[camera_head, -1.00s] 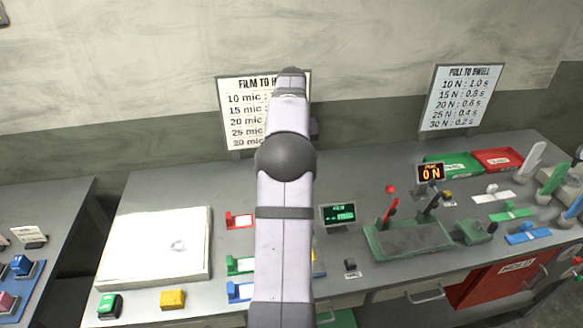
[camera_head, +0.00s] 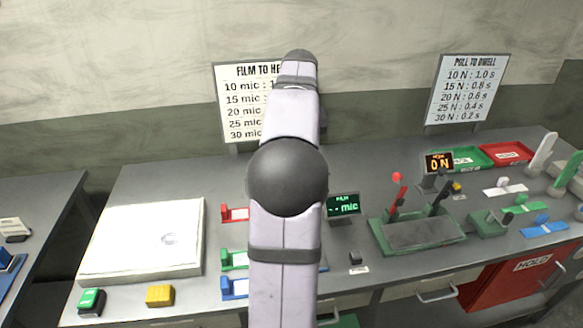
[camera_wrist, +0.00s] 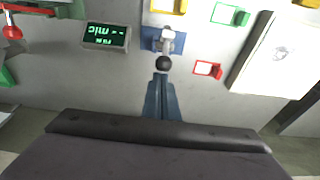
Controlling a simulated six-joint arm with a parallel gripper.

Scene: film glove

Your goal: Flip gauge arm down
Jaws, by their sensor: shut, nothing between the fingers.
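In the head view my arm hides the gauge and gripper.
Red, green and blue trays (camera_head: 234,214) lie left of my arm, with a white board (camera_head: 145,238) beyond them. A green sealer base (camera_head: 418,235) and a "0 N" display (camera_head: 438,163) stand to the right. Two signs stand along the back of the bench.

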